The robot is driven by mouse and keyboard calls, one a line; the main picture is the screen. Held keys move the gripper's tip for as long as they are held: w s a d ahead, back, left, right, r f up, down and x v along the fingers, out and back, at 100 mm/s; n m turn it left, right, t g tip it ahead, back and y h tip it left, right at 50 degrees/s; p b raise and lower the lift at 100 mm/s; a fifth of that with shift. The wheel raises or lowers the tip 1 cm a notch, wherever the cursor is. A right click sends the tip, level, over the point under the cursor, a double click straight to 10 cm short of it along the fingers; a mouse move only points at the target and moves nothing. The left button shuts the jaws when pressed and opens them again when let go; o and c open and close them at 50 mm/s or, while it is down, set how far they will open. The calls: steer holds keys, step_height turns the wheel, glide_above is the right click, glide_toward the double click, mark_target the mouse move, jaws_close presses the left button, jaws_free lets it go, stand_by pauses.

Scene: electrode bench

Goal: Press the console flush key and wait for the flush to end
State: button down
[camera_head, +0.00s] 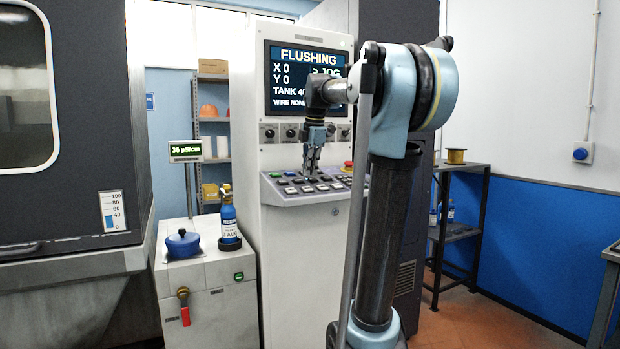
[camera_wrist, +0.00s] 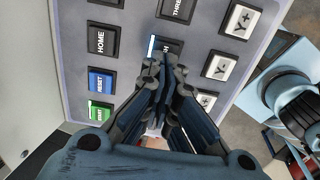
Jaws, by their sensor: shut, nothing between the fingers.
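The console screen (camera_head: 308,78) reads FLUSHING, with TANK 40 partly hidden behind my arm. The console key panel (camera_head: 300,187) slopes out below it. My gripper (camera_head: 311,168) is shut and empty, pointing down at the keys. In the wrist view my gripper (camera_wrist: 160,60) has its fingertips over a dark key (camera_wrist: 176,45) with a lit strip at its left; its label is mostly covered, with an H showing at the end. I cannot tell whether the tips touch the key. HOME, RESET, START and Y keys surround it.
A meter (camera_head: 186,149) reads 36 µS/cm. A dark shelf (camera_head: 458,205) stands at right.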

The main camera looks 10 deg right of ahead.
steer(key=v, duration=1.1)
steer(key=shift+s+r, duration=0.2)
steer(key=shift+r, duration=0.1)
